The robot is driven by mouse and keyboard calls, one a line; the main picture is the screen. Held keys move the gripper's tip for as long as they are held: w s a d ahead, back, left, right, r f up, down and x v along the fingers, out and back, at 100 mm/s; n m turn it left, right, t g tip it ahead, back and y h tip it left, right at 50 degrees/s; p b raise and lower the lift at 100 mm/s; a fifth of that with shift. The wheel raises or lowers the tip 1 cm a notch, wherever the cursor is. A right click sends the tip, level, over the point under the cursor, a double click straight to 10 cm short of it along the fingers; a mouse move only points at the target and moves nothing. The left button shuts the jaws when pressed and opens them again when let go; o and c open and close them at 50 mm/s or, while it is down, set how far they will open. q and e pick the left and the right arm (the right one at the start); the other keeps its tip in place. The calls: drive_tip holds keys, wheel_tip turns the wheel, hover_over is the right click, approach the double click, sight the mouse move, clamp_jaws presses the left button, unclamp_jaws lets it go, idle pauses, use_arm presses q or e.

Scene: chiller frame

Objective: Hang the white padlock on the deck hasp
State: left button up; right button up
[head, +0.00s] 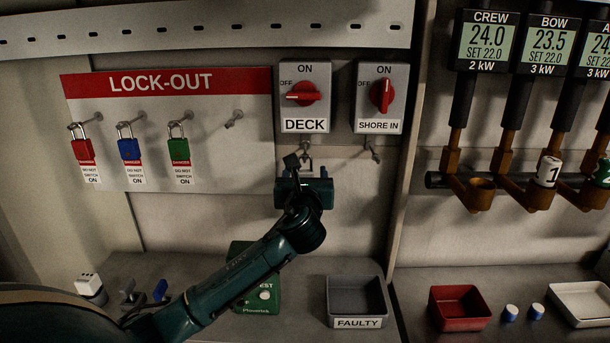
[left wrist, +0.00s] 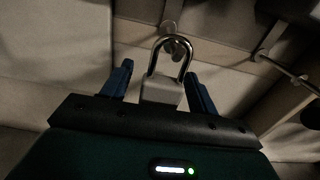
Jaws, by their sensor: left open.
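The white padlock (left wrist: 162,92) is upright in the left wrist view, its steel shackle up at the deck hasp (left wrist: 170,42). The shackle seems to hang on the hasp, but I cannot tell whether it is closed. My left gripper (left wrist: 160,88) is open, with one blue finger on each side of the padlock body and small gaps showing. In the head view the left gripper (head: 304,172) is just below the deck hasp (head: 305,148) and hides most of the padlock. The DECK switch (head: 303,93) points left to OFF. My right gripper is not in view.
The lock-out board (head: 220,130) holds red, blue and green padlocks, and its right hook (head: 234,119) is empty. The SHORE IN hasp (head: 371,148) is just right. Below are a grey FAULTY tray (head: 357,322), a green tester (head: 266,296) and a red tray (head: 460,323).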

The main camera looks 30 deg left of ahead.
use_arm(q)
drive_tip(key=b+v, duration=0.1)
drive_tip(key=v, duration=1.2)
drive_tip(key=s+d+f+n+g+h, duration=0.1)
drive_tip(key=d+f+n+h, duration=0.1)
drive_tip(key=f, duration=0.4)
drive_tip(key=s+d+f+n+h, duration=0.1)
drive_tip(key=d+f+n+h, duration=0.2)
drive_tip(key=f, duration=0.4)
drive_tip(key=s+d+f+n+g+h, duration=0.1)
drive_tip(key=d+f+n+h, duration=0.2)
drive_tip(key=f, duration=0.4)
drive_tip(key=shift+d+n+g, duration=0.3)
drive_tip(key=shift+d, duration=0.05)
drive_tip(key=s+d+f+n+g+h, duration=0.1)
drive_tip(key=s+d+f+n+h, duration=0.1)
drive_tip(key=s+f+n, duration=0.4)
drive_tip(key=s+d+f+n+g+h, duration=0.1)
drive_tip(key=s+d+f+n+h, duration=0.1)
drive_tip(key=s+d+f+n, duration=0.2)
drive_tip(key=s+f+n, duration=0.3)
drive_tip(key=s+n, duration=0.1)
drive_tip(key=n, duration=0.4)
drive_tip(key=shift+s+d+f+h+p, duration=0.2)
drive_tip(key=shift+f+h+p, duration=0.1)
drive_tip(key=shift+p, duration=0.1)
drive_tip(key=shift+c, duration=0.6)
